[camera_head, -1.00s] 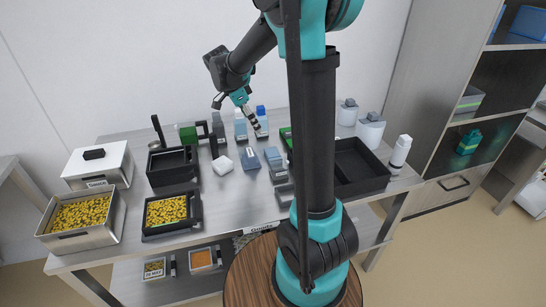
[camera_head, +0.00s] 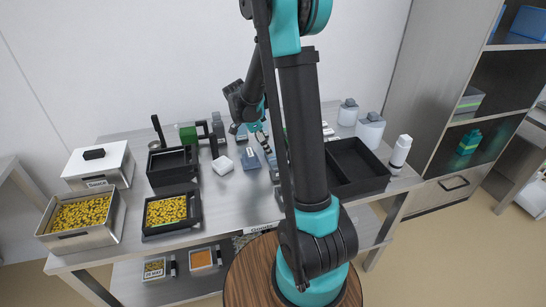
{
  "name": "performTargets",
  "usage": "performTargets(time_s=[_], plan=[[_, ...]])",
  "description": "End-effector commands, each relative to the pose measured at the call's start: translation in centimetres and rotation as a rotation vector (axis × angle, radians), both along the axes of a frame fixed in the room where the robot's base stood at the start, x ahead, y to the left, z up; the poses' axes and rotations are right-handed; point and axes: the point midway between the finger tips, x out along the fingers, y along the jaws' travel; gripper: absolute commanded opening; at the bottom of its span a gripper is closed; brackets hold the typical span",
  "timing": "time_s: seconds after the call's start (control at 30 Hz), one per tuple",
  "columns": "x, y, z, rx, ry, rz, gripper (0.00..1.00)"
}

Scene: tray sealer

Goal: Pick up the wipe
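A small white block-like piece (camera_head: 222,165), which may be the folded wipe, lies on the steel table (camera_head: 228,205) right of the black trays. It is too small to be sure. A blue-grey piece (camera_head: 250,159) lies just right of it. My gripper (camera_head: 265,146) is low over the back middle of the table, right of both pieces and close to the blue-grey one. It is small and partly beside my own arm, so its finger opening is unclear. I see nothing held in it.
A yellow-filled steel pan (camera_head: 50,236) and black trays (camera_head: 148,236) stand at left. A green block (camera_head: 188,134) stands behind. An empty black tray (camera_head: 350,189) and white bottles (camera_head: 400,151) stand at right. The front middle of the table is clear.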

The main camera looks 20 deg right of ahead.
Motion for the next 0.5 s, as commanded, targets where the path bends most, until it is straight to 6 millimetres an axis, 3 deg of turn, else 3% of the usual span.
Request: performTargets(time_s=[0.5], plan=[[0.3, -2.4, -4.7, 0.0, 0.0, 0.0, 1.0]])
